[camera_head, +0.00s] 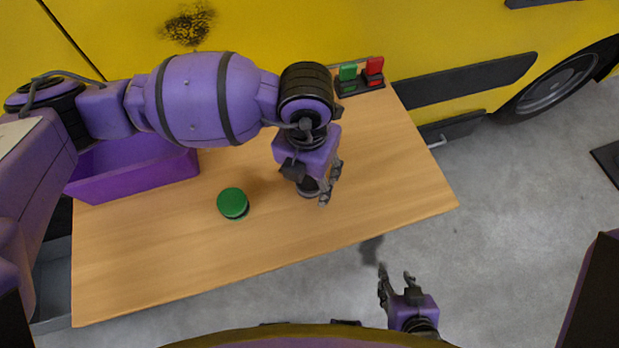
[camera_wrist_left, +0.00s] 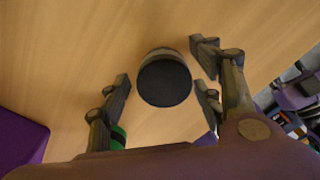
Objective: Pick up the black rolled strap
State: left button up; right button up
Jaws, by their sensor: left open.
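The black rolled strap (camera_wrist_left: 164,82) stands on the wooden table, shown in the left wrist view as a round black end with a lighter band along its side. My left gripper (camera_wrist_left: 162,70) is open, with its fingers on either side of the strap and visible gaps between. In the head view my left gripper (camera_head: 328,186) hangs over the middle of the table and mostly hides the strap. My right gripper (camera_head: 396,276) is open and empty, beyond the table's front edge above the floor.
A green round object (camera_head: 233,203) lies left of my left gripper. A purple bin (camera_head: 140,180) stands at the table's left. A black holder with green (camera_head: 347,72) and red (camera_head: 374,66) pieces sits at the back. The wooden table (camera_head: 180,270) is clear in front.

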pick_arm(q)
jog(key=shift+f, duration=0.2)
jog(key=c, duration=1.4)
jog(key=shift+o, duration=0.2)
